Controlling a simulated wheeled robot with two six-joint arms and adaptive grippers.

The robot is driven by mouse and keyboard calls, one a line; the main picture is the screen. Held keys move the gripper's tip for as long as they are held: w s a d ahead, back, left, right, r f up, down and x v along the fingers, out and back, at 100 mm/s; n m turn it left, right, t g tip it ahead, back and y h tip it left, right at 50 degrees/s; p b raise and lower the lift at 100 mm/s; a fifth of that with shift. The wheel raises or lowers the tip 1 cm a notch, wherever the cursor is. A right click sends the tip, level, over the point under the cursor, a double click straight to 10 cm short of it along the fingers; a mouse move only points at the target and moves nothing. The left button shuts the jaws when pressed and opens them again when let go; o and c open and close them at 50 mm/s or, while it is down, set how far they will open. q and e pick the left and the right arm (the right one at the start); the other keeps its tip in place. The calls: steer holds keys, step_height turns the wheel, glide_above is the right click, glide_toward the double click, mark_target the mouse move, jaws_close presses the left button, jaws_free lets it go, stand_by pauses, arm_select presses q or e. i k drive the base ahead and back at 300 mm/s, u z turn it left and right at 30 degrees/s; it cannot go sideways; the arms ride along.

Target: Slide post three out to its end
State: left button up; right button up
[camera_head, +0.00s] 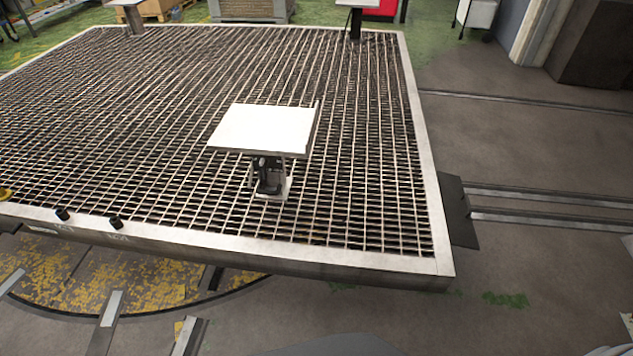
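A post with a white square top plate (262,128) stands upright on the grated platform (433,215), right of its middle and towards the front. Its short dark stem and foot (270,183) show below the plate's front edge. A second post (355,24) stands at the platform's far edge, its top cut off by the picture edge. A third post (134,18) stands at the far left edge, with part of its light top showing. I see no readable number on any post, so I cannot tell which is post three. Neither of my grippers is in view.
Two small black knobs (62,214) (115,222) sit on the platform's front rim. Rails (550,195) run off to the right from a dark plate (458,210). A yellow-worn round floor area (60,275) lies front left. Pallets, a red box and a white cart stand behind.

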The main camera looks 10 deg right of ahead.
mark_target(276, 185)
steer(key=z, duration=0.45)
steer(key=i, duration=0.75)
steer(key=u, duration=0.6)
steer(key=i, duration=0.75)
steer(key=u, duration=0.75)
